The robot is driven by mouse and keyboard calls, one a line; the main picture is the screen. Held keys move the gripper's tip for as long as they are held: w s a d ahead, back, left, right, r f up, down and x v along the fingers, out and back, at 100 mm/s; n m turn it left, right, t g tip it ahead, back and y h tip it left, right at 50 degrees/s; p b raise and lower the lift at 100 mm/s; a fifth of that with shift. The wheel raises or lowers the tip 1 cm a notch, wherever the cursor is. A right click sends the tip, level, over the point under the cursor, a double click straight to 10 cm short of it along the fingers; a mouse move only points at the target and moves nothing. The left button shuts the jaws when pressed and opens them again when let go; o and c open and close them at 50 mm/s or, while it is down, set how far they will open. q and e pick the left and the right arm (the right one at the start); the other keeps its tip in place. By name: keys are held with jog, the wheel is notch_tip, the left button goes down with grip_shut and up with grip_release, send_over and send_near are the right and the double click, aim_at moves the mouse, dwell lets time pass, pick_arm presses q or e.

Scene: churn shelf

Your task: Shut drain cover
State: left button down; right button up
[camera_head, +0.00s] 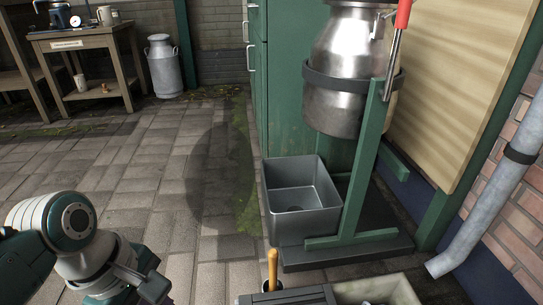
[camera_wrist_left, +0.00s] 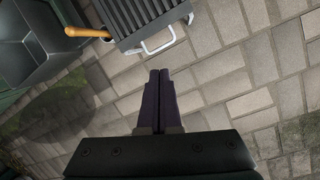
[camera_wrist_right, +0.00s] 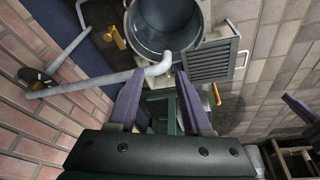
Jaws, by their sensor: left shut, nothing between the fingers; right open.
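The drain cover (camera_head: 288,296) is a dark grey slatted panel at the bottom edge of the head view, left of a pale drain basin (camera_head: 400,290). The left wrist view shows the cover (camera_wrist_left: 155,22) at the top with a pale wire handle (camera_wrist_left: 158,42). In the right wrist view the cover (camera_wrist_right: 212,60) lies beside the basin's pale rim, apparently swung open. My left gripper (camera_wrist_left: 158,75) is shut and empty above the paving, apart from the cover and handle. My right gripper (camera_wrist_right: 158,95) is open and empty; it is outside the head view.
A wooden-handled tool (camera_head: 272,262) stands beside the cover. A grey bin (camera_head: 300,200) and a green churn stand (camera_head: 360,170) are behind. A downpipe (camera_head: 490,205) runs along the brick wall. A round grey bucket (camera_wrist_right: 165,25) shows near the basin.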

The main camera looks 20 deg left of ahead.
pick_arm(q)
jog(key=w+d+f+n+b, duration=0.1)
jog(key=d+f+n+b, duration=0.1)
jog(key=f+b, duration=0.6)
jog(key=w+d+f+n+h+b, duration=0.1)
jog(key=w+d+f+n+b, duration=0.1)
jog(key=f+b, duration=0.6)
notch_tip(320, 180, down, 6)
jog(key=shift+w+d+r+n+h+b, duration=0.2)
jog(key=shift+w+d+n+h+b, duration=0.15)
jog(key=shift+d, duration=0.35)
pick_arm(e)
notch_tip(320, 180, down, 20)
pick_arm(q)
jog(key=shift+s, duration=0.15)
pick_arm(e)
jog(key=shift+a, duration=0.1)
